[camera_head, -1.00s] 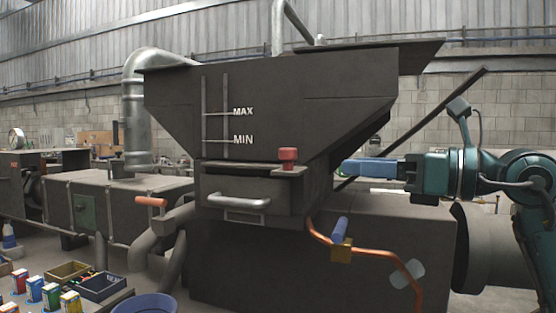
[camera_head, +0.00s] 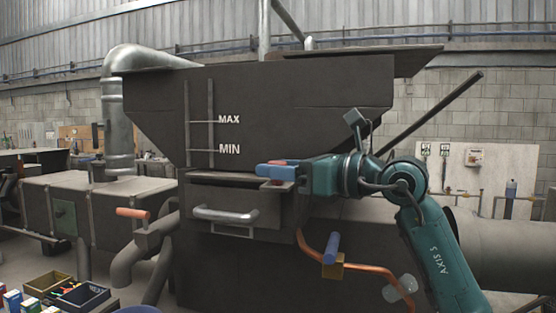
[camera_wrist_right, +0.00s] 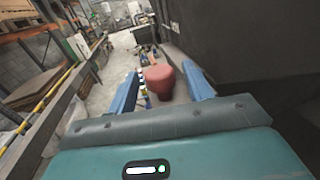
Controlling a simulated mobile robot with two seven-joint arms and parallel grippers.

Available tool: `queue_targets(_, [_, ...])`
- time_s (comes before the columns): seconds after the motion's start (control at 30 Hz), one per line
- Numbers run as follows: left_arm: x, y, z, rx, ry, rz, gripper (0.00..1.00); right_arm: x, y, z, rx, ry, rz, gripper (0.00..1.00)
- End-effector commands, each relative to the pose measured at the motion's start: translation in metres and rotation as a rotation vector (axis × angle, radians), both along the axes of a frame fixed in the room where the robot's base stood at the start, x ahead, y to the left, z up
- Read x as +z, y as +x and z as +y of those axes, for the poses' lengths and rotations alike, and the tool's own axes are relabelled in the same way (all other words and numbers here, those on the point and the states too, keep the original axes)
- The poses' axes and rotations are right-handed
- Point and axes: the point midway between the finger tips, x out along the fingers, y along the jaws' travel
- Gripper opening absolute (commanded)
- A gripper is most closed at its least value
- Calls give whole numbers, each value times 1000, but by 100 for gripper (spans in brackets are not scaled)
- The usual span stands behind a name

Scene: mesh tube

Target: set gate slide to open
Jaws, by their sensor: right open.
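The gate slide (camera_head: 225,177) is a thin flat strip under the dark hopper (camera_head: 290,110) with the MAX and MIN marks. Its red knob (camera_head: 278,162) sits at the strip's right end, mostly hidden in the head view behind my right gripper (camera_head: 262,171). In the right wrist view the red knob (camera_wrist_right: 158,82) stands between the two blue fingers of my right gripper (camera_wrist_right: 160,72). The fingers are open, with a gap to the knob on each side, wider on the right. My left gripper is not in view.
A metal handle (camera_head: 226,215) projects below the slide. A copper pipe with a blue-handled valve (camera_head: 331,247) runs below my right arm. An orange-handled lever (camera_head: 132,213) stands at left. Small open boxes (camera_head: 80,297) lie at lower left.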

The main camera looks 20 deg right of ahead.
Motion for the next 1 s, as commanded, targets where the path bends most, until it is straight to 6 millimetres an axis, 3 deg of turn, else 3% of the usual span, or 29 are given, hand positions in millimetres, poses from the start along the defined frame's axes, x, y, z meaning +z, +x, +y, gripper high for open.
queue_targets(0.4, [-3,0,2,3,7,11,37,0,7,7,0,0,-1,51])
queue_targets(1.0, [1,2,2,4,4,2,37,0,7,7,0,-1,-1,3])
